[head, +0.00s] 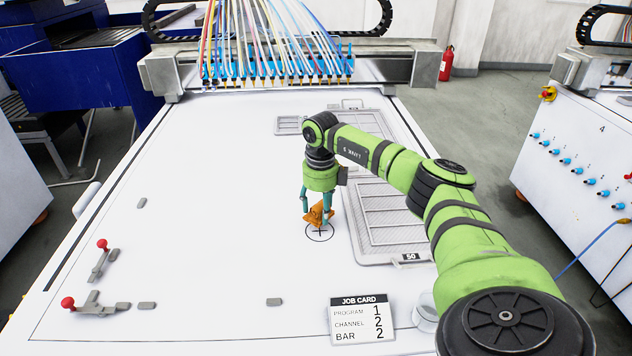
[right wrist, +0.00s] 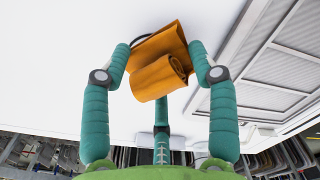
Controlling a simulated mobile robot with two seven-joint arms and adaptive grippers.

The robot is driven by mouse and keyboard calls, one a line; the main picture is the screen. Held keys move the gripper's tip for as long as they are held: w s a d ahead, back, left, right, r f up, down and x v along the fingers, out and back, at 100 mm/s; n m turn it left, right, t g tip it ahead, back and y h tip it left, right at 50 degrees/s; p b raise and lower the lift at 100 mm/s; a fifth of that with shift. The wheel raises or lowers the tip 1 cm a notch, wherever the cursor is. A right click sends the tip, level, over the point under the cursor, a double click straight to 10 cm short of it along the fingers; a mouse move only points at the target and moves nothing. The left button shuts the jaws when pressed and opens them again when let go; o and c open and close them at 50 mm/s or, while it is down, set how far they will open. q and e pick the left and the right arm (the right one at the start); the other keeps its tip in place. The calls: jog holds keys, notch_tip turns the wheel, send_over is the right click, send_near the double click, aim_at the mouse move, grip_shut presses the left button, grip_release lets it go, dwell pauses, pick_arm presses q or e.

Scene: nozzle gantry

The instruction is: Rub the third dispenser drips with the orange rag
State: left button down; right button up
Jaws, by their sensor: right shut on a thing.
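The orange rag (head: 317,216) is rolled or folded, and my right gripper (head: 316,208) is shut on it just over a circle with a cross mark (head: 320,232) on the white table. In the right wrist view the rag (right wrist: 160,75) sits between the teal fingers of the gripper (right wrist: 160,72). Whether the rag touches the table is hard to tell. The row of dispensers (head: 280,72) with blue bodies and orange tips hangs on the gantry at the back, well beyond the gripper. Drips are too small to make out. My left gripper is out of view.
A grey framed screen (head: 372,252) lies right of the gripper. A job card (head: 362,320) and a white cup-like ring (head: 425,312) are at the front. Red-knobbed clamps (head: 103,262) stand at left. A control panel (head: 590,160) is at right.

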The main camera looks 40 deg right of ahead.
jog(key=shift+s+a+r+p, duration=0.1)
jog(key=shift+r+p, duration=0.2)
jog(key=shift+r, duration=0.35)
jog(key=shift+s+a+r+p, duration=0.1)
jog(key=shift+r+p, duration=0.2)
jog(key=shift+r, duration=0.3)
jog(key=shift+w+d+r+p, duration=0.1)
jog(key=shift+r+p, duration=0.35)
jog(key=shift+p, duration=0.05)
jog(key=shift+w+d+r+p, duration=0.1)
jog(key=shift+r+p, duration=0.35)
jog(key=shift+s+a+r+p, duration=0.1)
jog(key=shift+r+p, duration=0.25)
jog(key=shift+r, duration=0.2)
jog(key=shift+f, duration=0.15)
